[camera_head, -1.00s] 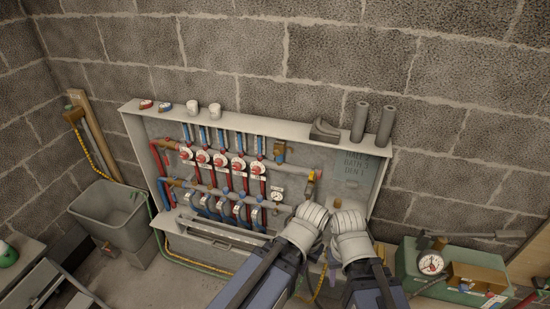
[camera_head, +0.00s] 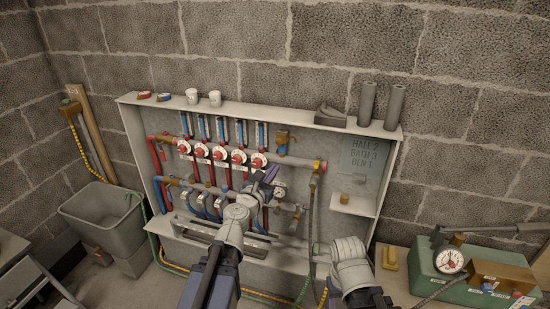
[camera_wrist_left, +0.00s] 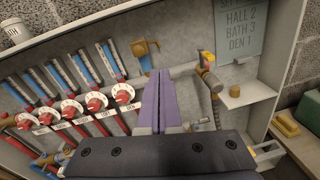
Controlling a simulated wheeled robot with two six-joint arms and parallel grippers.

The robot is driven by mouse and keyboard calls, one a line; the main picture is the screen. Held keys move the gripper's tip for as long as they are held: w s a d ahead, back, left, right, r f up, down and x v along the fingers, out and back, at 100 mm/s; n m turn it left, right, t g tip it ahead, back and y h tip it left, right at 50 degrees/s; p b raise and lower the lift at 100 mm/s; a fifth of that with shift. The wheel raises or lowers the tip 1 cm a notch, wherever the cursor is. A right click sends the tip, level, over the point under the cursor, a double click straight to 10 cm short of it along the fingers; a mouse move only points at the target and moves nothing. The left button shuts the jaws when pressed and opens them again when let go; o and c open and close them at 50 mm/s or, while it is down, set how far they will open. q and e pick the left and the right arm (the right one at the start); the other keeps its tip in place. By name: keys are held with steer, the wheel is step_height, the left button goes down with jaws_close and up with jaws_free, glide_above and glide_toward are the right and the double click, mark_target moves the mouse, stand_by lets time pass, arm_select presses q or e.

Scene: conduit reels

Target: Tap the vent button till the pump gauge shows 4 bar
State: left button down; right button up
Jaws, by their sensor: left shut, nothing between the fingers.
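The green pump (camera_head: 440,281) stands at the right in the head view, with a round white gauge (camera_head: 449,260) on it. The gauge's needle is too small to read. A brown block (camera_head: 504,276) beside the gauge carries small controls and labels. I cannot tell which one is the vent button. My left gripper (camera_head: 268,176) is shut and empty in front of the manifold cabinet, well left of the pump. Its purple fingers (camera_wrist_left: 160,103) lie together in the left wrist view. My right arm is low at the centre right, and its fingers are not visible.
The open cabinet (camera_head: 130,150) holds several red-and-white valves, pipes and another small gauge (camera_head: 280,190). A card (camera_head: 364,157) reads HALL 2, BATH 3, DEN 1. Grey tubes (camera_head: 394,107) stand on its top. A grey bin (camera_head: 100,215) is at the left.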

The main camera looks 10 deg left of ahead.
arm_select(q)
steer(key=a+n+y, duration=0.1)
steer(key=a+n, duration=0.2)
steer(key=shift+a+f+y, duration=0.1)
steer(key=shift+a+y, duration=0.05)
steer(key=shift+y, duration=0.25)
arm_select(e)
steer(key=shift+f, duration=0.35)
arm_select(q)
steer(key=shift+w, duration=0.1)
